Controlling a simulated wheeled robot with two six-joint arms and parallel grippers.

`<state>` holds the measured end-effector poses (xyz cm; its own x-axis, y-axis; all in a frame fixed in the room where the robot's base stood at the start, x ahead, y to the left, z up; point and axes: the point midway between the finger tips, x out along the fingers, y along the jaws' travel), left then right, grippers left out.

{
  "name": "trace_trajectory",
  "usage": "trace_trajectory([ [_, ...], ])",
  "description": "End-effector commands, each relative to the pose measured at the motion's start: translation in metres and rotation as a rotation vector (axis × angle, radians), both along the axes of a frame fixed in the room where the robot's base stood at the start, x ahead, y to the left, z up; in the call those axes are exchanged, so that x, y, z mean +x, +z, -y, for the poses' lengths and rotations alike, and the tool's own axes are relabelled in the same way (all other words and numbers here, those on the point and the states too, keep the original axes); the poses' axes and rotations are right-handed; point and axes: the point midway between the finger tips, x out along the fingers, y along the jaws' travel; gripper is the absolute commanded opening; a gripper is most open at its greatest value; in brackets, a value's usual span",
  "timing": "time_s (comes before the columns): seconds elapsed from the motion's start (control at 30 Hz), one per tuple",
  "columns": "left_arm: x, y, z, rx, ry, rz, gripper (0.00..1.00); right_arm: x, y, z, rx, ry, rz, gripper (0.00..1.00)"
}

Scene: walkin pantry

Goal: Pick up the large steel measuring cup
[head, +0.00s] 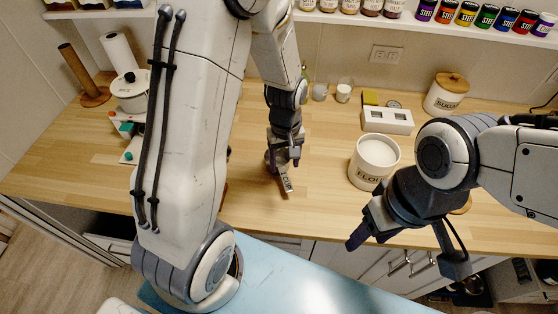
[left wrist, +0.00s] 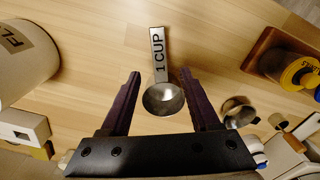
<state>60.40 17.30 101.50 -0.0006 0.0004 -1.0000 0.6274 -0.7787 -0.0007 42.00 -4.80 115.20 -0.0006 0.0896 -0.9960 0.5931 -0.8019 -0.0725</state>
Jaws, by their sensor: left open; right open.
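The large steel measuring cup, marked "1 CUP" on its flat handle, lies on the wooden counter. In the left wrist view its round bowl (left wrist: 163,99) sits between the fingers of my open left gripper (left wrist: 160,76), near their roots, and its handle points away past the fingertips. No finger visibly touches it. In the head view the left gripper (head: 284,162) points down over the cup, hiding much of the bowl; the labelled handle (head: 286,184) shows towards the counter's front edge. My right gripper (head: 408,250) is open and empty before the counter's front edge.
A white flour canister (head: 372,178) stands right of the cup. A sugar canister (head: 444,99) and a white holder (head: 386,122) stand farther back. A smaller steel cup (left wrist: 239,111) and a wooden tray (left wrist: 262,58) show in the wrist view. A jar shelf (head: 420,26) runs above.

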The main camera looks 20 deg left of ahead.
Motion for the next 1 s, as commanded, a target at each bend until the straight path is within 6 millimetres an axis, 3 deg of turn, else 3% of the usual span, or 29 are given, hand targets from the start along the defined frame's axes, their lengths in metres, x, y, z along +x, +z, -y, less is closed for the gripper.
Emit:
trace_trajectory([
  [0.6,0.001,-0.062,-0.001,0.000,-0.005,-0.003,0.62,0.000,0.017,0.000,0.000,-0.001,0.000,0.56],
  [0.93,0.002,-0.068,-0.001,-0.001,-0.005,0.001,0.62,0.000,0.017,0.000,0.000,-0.001,0.000,0.56],
  [1.0,0.002,-0.068,-0.001,-0.001,-0.006,0.001,0.36,0.000,0.017,0.000,0.000,-0.001,0.000,0.56],
])
